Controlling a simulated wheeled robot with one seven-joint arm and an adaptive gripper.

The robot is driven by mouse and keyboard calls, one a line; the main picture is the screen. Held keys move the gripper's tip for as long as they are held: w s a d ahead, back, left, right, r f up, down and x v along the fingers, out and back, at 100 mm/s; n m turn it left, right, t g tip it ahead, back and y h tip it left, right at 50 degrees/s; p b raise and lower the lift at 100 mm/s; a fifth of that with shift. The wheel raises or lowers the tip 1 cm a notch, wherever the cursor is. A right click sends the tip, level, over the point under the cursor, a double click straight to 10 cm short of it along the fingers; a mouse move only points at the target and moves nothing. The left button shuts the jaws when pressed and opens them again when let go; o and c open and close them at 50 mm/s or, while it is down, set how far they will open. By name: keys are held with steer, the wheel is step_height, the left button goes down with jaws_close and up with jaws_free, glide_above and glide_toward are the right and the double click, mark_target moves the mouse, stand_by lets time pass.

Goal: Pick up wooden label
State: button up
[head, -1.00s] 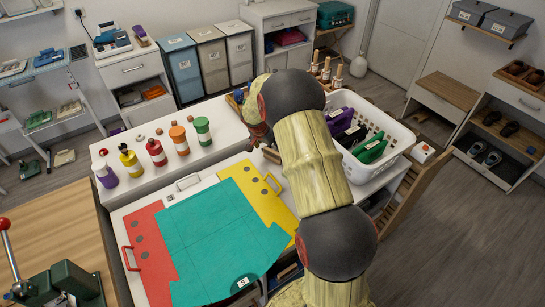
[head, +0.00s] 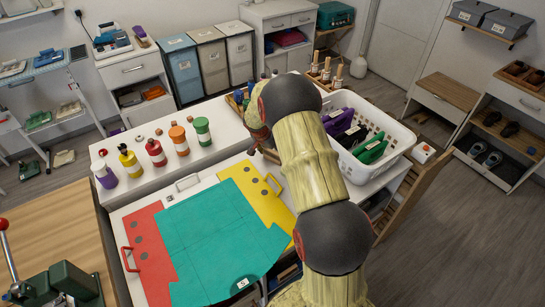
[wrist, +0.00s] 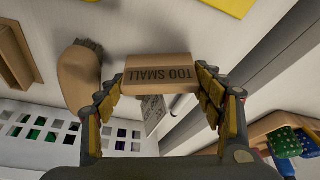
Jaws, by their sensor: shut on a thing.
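The wooden label (wrist: 160,68) is a small tan block with dark "TOO SMALL" lettering, upside down in the wrist view. My gripper (wrist: 160,82) is shut on it, with one finger against each end. In the head view my arm hides the label and most of the gripper. I cannot tell how far the label is above the surface beneath it.
A white basket (head: 401,146) holding purple and green things stands right of my arm, and its slotted wall (wrist: 40,128) shows in the wrist view. A rounded tan piece (wrist: 79,78) is beside the label. Several coloured bottles (head: 155,152) stand left on the white ledge.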

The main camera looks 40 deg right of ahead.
steer(key=c, duration=0.5)
steer(key=shift+r, duration=0.5)
step_height(320, 180, up, 2)
steer(key=shift+w+r+p, duration=0.1)
steer(key=shift+r+p, duration=0.05)
steer(key=shift+p, duration=0.2)
steer(key=s+a+r, duration=0.2)
steer(key=s+r, duration=0.1)
steer(key=s, duration=0.1)
steer(key=s+a+r, duration=0.2)
steer(key=s+r, duration=0.1)
steer(key=s, duration=0.1)
steer(key=s+a+r+p, duration=0.1)
steer(key=s+a+r, duration=0.1)
steer(key=s+r, duration=0.1)
steer(key=shift+s+a+r, duration=0.1)
steer(key=shift+s+r, duration=0.25)
steer(key=shift+s, duration=0.5)
